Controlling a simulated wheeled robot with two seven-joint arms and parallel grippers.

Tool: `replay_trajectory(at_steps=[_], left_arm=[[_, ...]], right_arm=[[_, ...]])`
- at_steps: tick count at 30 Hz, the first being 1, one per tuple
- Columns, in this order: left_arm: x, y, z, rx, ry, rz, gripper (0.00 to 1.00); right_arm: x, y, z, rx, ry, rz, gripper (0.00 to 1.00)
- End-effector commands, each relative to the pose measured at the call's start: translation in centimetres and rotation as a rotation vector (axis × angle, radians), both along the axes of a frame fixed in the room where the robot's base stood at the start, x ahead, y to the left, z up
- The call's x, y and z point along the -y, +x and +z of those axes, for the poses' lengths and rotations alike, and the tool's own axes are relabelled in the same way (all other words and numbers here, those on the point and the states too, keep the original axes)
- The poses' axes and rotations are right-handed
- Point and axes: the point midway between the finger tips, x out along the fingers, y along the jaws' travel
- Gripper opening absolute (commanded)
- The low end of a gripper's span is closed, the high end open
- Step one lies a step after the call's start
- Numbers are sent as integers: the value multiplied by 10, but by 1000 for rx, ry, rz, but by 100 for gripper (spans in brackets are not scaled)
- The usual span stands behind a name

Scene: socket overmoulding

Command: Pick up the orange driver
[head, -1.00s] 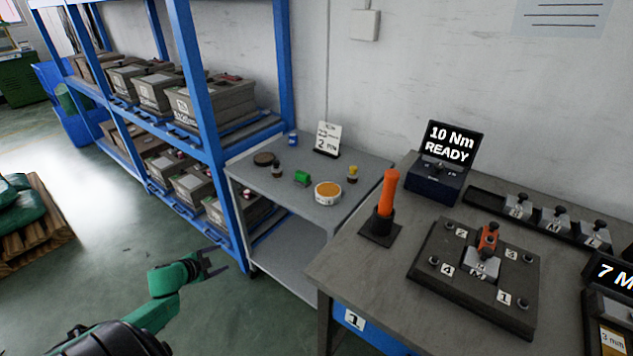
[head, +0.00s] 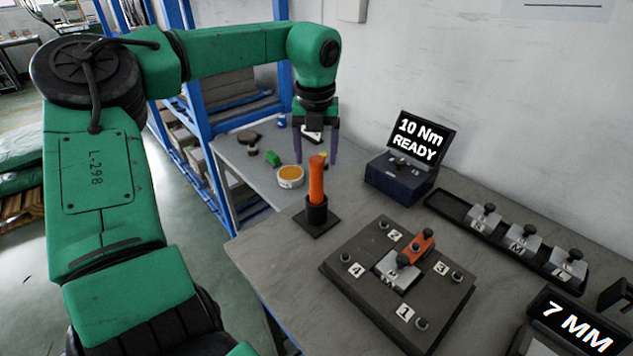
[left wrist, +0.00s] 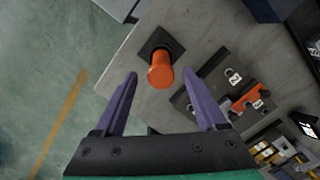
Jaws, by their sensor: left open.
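The orange driver (head: 316,180) stands upright in a black holder (head: 317,213) near the left edge of the workbench. My left gripper (head: 317,155) is open and empty, pointing down, just behind and above the driver in the head view. In the left wrist view the driver (left wrist: 161,72) shows ahead of the two purple fingers (left wrist: 157,82), near the line between their tips, and the fingers do not touch it. My right gripper is not in view.
A dark fixture plate (head: 350,292) with numbered posts and an orange clamp (head: 416,248) lies right of the driver. A torque display (head: 412,155) reading "10 Nm READY" stands behind. A tray of blocks (head: 455,211) is at the right. A side table (head: 233,163) holds small items.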

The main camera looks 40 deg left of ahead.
Motion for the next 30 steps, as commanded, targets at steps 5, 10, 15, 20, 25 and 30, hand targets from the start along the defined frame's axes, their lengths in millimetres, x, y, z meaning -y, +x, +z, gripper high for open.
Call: replay_trajectory(at_steps=[5,10,15,20,25,30], left_arm=[[-2,1,-22,-2,-3,1,74],[-4,2,-55,-2,-3,1,74],[-5,4,-69,2,-2,2,74],[-5,4,-69,3,-2,2,62],[-5,4,-69,3,-2,2,0],[-6,4,-69,4,-1,2,0]], right_arm=[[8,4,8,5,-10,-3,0],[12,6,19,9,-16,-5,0],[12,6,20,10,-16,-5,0],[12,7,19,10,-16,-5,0],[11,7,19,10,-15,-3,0],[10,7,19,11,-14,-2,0]])
